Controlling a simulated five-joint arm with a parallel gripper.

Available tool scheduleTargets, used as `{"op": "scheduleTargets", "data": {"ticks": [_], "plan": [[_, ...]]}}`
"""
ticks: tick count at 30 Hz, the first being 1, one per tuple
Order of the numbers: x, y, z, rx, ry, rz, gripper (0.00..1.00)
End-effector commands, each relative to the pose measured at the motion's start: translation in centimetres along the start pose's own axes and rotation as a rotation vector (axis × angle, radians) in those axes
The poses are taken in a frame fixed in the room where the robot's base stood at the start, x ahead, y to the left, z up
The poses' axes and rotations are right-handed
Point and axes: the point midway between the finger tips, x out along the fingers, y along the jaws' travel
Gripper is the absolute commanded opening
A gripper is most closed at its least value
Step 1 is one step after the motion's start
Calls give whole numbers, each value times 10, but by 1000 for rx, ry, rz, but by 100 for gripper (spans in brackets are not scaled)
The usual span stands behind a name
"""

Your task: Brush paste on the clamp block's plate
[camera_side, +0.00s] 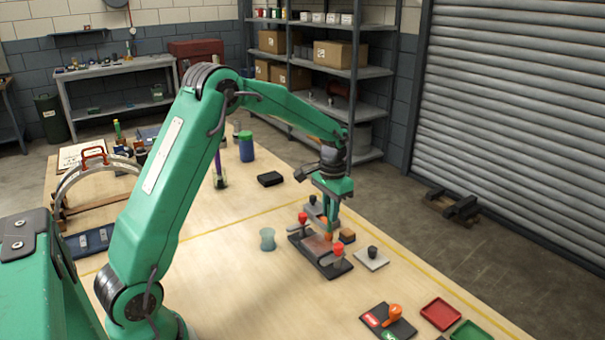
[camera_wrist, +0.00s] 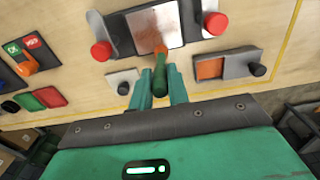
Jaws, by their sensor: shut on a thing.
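The clamp block (camera_side: 335,270) is a dark base with two red knobs, lying on the table below my gripper. Its shiny metal plate (camera_wrist: 150,27) shows at the top of the wrist view, between the red knobs; in the side view the plate (camera_side: 315,246) looks reddish-brown. My gripper (camera_wrist: 161,88) is shut on a brush with a green handle (camera_wrist: 159,80). The brush's orange tip (camera_wrist: 160,50) is at the plate's near edge; I cannot tell whether it touches. In the side view my gripper (camera_side: 331,222) points down over the block.
A grey piece with a black knob (camera_side: 372,258) lies right of the block. A grey holder with an orange pad (camera_wrist: 210,68) is close by. A translucent cup (camera_side: 267,239) stands left. An orange-lever switch (camera_side: 390,315) and red (camera_side: 441,314) and green trays lie in front.

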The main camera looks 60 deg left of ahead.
Motion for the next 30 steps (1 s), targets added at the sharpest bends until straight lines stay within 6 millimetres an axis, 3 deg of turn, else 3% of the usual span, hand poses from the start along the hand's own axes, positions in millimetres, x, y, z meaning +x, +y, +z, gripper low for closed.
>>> {"op": "scheduleTargets", "data": {"ticks": [30], "plan": [[2,0,34,-1,-3,1,0]]}}
